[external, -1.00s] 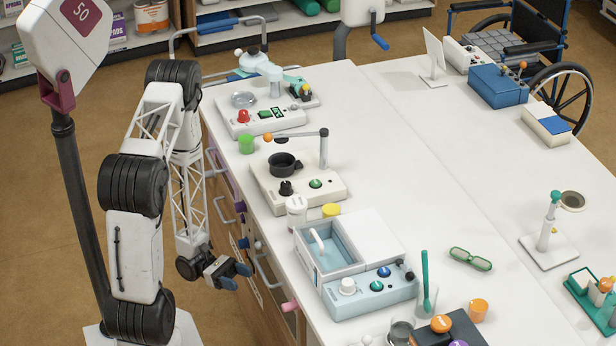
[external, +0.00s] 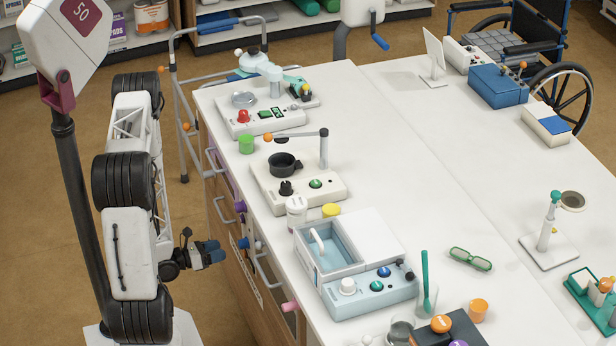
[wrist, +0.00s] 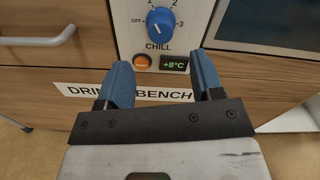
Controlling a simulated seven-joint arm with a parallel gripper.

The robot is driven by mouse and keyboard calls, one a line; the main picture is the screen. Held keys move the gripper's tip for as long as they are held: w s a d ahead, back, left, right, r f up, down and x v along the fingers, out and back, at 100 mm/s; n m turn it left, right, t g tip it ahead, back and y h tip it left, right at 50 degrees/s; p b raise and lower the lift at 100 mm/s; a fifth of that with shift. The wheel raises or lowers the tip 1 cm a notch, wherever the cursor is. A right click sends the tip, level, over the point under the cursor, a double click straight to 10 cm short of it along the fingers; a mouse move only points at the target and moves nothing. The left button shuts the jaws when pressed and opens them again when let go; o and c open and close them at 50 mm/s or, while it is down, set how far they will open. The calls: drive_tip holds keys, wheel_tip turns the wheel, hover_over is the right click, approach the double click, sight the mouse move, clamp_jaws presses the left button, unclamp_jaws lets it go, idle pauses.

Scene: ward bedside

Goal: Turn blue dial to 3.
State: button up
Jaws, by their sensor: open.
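The blue dial (wrist: 160,22) is on a pale panel on the cabinet front, above the word CHILL. Its scale shows OFF at left, 2 at upper right and 3 at right; I cannot tell where its pointer stands. In the external view the dial (external: 258,245) shows small on the cabinet side. My gripper (wrist: 162,72) is open and empty, its two blue fingers reaching toward the panel, below the dial and apart from it. In the external view my gripper (external: 213,252) is left of the cabinet front, pointing at it.
Below the dial are an orange button (wrist: 142,62) and a green +8°C display (wrist: 174,64). A drawer handle (wrist: 38,38) sticks out at left; a dark panel (wrist: 268,25) is at right. The worktop (external: 400,150) holds several devices. A walker (external: 180,110) stands behind the cabinet.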

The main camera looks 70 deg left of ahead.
sight(239, 245)
drive_tip(key=shift+w, duration=0.2)
drive_tip(key=shift+w, duration=3.7)
drive_tip(key=c, duration=0.9)
